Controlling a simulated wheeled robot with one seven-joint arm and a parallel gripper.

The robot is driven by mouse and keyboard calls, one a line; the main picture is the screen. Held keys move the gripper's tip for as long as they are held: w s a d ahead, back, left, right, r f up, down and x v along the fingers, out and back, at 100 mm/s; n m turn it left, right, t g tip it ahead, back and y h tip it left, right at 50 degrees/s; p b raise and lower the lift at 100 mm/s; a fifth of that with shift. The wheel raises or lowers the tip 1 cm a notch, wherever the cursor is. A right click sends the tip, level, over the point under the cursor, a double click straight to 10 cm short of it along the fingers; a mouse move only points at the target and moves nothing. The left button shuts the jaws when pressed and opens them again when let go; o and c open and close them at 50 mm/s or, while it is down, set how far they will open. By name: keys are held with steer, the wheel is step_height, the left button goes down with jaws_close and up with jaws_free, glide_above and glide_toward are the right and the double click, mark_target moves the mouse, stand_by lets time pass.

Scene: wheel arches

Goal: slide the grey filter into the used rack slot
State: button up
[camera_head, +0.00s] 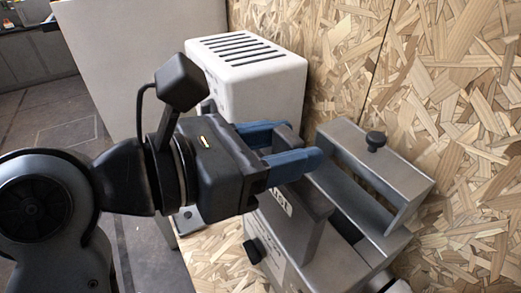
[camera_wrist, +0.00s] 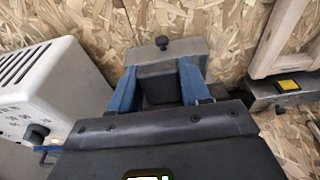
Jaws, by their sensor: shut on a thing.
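My gripper (camera_head: 290,150) has its blue fingers closed on the grey filter, a dark grey block whose top shows between the fingertips (camera_head: 287,137). In the wrist view the grey filter (camera_wrist: 157,84) sits between both blue fingers. The grey metal rack (camera_head: 400,180) stands against the board wall, with a black knob on its top. The filter is held over the rack's near left part. The fingers hide much of the filter, and I cannot tell how deep its lower end sits.
A white box with a slotted top (camera_head: 250,70) stands behind my gripper; it is at the left in the wrist view (camera_wrist: 50,90). The chipboard wall (camera_head: 450,110) is close behind the rack. In the wrist view a pale wooden frame (camera_wrist: 285,40) is at the right.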

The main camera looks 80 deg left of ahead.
steer(key=r+x, duration=0.2)
steer(key=x, duration=0.7)
steer(key=shift+w+a+f+b, duration=0.1)
steer(key=shift+w+f+b, duration=0.2)
steer(key=shift+f+b, duration=1.75)
steer(key=shift+w+a+f+b, duration=0.1)
steer(key=shift+w+f+b, duration=0.15)
steer(key=shift+f+b, duration=1.8)
steer(key=shift+w+a+f+b, duration=0.1)
steer(key=shift+w+f+b, duration=0.45)
steer(key=shift+f, duration=2.75)
steer(key=shift+s, duration=0.25)
steer(key=o, duration=1)
steer(key=shift+c, duration=0.2)
steer(key=shift+s, duration=0.1)
